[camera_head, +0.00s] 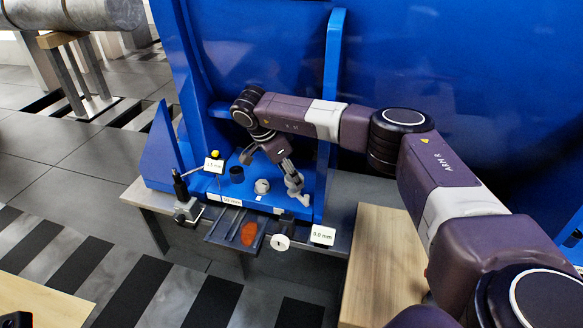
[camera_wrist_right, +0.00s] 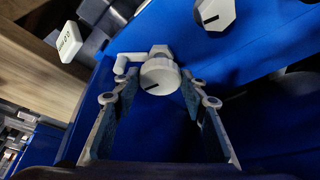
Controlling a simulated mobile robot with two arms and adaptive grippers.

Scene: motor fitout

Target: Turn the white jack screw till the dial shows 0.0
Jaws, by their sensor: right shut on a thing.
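The white jack screw (camera_wrist_right: 160,77) has a round head with a black line across it. In the right wrist view it sits between the fingertips of my right gripper (camera_wrist_right: 159,88), which is shut on it. In the head view my right gripper (camera_head: 291,184) reaches down to the blue foot and mostly hides this screw. A white card reading 0.0 mm (camera_head: 322,235) stands at the bench's front edge; a card also shows in the right wrist view (camera_wrist_right: 69,42). Another card (camera_head: 213,165) at the left shows a mm reading that is hard to make out. My left gripper is not in view.
A second white knob (camera_head: 262,186) is on the blue foot, left of my right gripper. A white disc (camera_head: 280,242), an orange item (camera_head: 249,234) and a black-topped stand (camera_head: 181,187) are along the front. A wooden top (camera_head: 378,255) is at the right.

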